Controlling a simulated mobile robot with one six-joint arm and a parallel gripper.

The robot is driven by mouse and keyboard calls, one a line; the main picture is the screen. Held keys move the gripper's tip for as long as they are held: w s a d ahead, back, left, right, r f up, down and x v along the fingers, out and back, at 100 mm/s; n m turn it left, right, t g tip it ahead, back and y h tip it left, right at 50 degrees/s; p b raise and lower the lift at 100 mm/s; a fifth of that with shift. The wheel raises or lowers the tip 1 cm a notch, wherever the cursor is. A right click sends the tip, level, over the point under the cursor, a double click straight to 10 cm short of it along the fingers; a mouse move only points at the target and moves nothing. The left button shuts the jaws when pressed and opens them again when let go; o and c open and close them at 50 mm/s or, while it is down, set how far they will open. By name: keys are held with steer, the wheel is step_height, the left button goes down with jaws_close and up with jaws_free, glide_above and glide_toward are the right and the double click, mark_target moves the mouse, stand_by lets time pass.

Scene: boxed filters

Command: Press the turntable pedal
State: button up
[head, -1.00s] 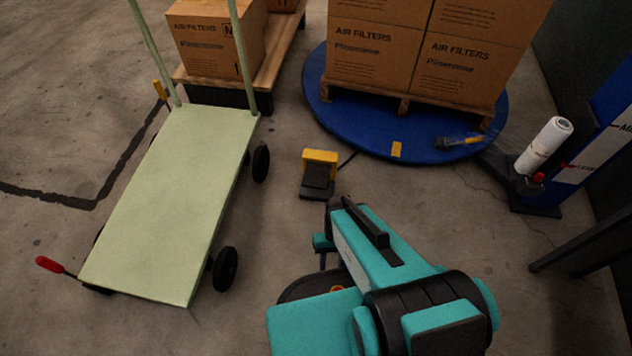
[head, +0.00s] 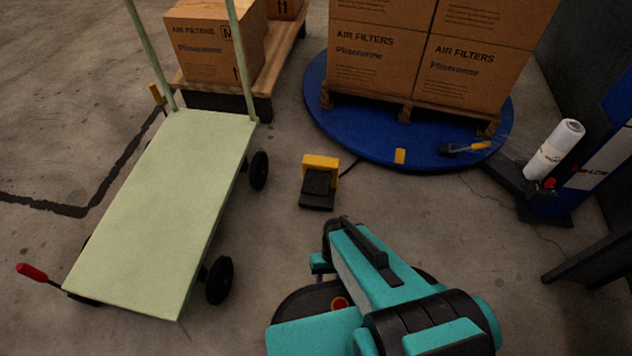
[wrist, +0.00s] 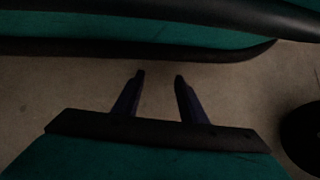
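The turntable pedal (head: 319,183) is a small black foot pedal with a yellow hood, on the floor near the middle of the head view. A dark cable runs from it to the blue round turntable (head: 360,150), which carries a pallet of stacked air filter boxes (head: 462,68). My teal arm is folded in front of the pedal, apart from it. In the wrist view my gripper (wrist: 159,77) has its two dark fingers apart, with nothing between them, over bare floor. The pedal is not in the wrist view.
A pale green platform cart (head: 165,205) with a red-tipped lever stands to the left. Behind it a pallet (head: 255,75) holds more boxes. A white film roll (head: 553,150) stands by a blue column at right. Floor around the pedal is clear.

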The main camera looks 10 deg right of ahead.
stand_by(0.3)
steer(key=shift+r, duration=0.2)
steer(key=c, duration=0.9)
steer(key=shift+w+r+p, duration=0.1)
steer(key=shift+r+p, duration=0.2)
steer(key=shift+p, duration=0.15)
jaws_close()
steer(key=d+r+h+p, duration=0.1)
steer(key=d+r+p, duration=0.1)
steer(key=r+p, duration=2.2)
steer(key=s+d+r+n+h+p, duration=0.1)
steer(key=d+r+p, duration=0.1)
steer(key=r+p, duration=2.3)
steer(key=shift+s+d+r+p, duration=0.15)
steer(key=shift+d+r+p, duration=0.15)
steer(key=shift+p, duration=0.25)
steer(key=shift+s, duration=0.1)
